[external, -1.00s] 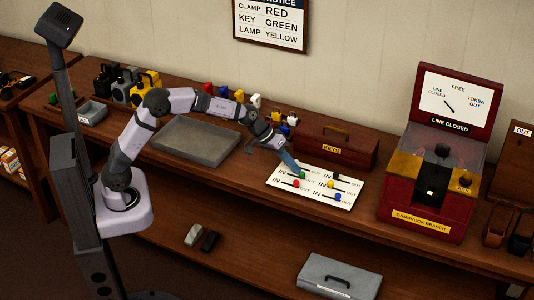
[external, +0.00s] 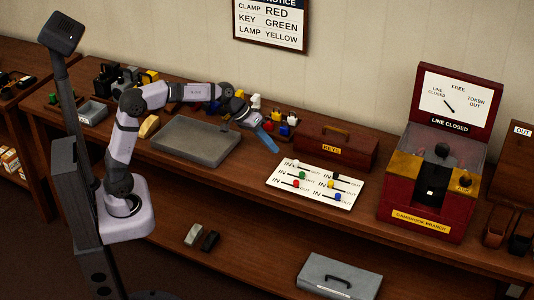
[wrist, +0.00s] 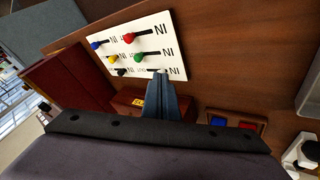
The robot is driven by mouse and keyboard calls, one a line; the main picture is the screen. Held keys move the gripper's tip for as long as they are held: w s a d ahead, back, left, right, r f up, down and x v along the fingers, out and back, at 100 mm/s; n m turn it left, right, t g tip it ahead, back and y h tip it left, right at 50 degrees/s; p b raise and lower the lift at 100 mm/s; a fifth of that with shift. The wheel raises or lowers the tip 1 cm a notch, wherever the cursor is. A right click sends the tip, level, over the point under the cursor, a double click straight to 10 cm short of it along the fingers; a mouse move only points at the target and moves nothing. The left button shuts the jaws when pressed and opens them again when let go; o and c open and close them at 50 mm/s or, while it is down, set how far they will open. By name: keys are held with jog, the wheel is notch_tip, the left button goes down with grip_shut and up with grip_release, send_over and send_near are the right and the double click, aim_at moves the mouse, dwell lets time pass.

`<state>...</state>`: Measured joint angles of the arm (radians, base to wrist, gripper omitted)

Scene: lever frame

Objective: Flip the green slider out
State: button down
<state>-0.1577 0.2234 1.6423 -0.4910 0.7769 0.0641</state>
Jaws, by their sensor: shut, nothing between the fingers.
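A white board (external: 312,203) with coloured sliders, marked IN at left and OUT at right of each slot, lies on the bench. Its green slider (external: 302,174) stands at the OUT end of its slot, with bare dark slot on the IN side. The green slider also shows in the wrist view (wrist: 138,59). My gripper (external: 271,145) is shut and empty, raised above and behind the board's left part, apart from the green slider. In the wrist view the shut fingers (wrist: 162,80) reach toward the board's edge and cover part of it near the white slider (wrist: 161,71).
The red slider (external: 296,184), yellow slider (external: 331,184), blue slider (external: 338,197) and black slider (external: 335,177) share the board. A red KEYS box (external: 345,151) stands behind it. A grey tray (external: 178,153) lies left. The red machine (external: 430,205) stands right.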

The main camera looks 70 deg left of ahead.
jog(key=shift+v, duration=1)
jog(key=s+f+m+g+y, duration=0.1)
jog(key=s+f+g, duration=0.1)
jog(key=s+f, duration=0.65)
jog(key=s+f+m+g+y, duration=0.1)
jog(key=s+f+m+g, duration=0.3)
jog(key=s, duration=0.7)
jog(key=s+f+n+g+y, duration=0.1)
jog(key=s+f, duration=0.6)
jog(key=s, duration=0.3)
notch_tip(320, 180, up, 14)
jog(key=p, duration=1.4)
jog(key=shift+s+d+p, duration=0.3)
jog(key=shift+s+p, duration=0.05)
jog(key=shift+r, duration=0.1)
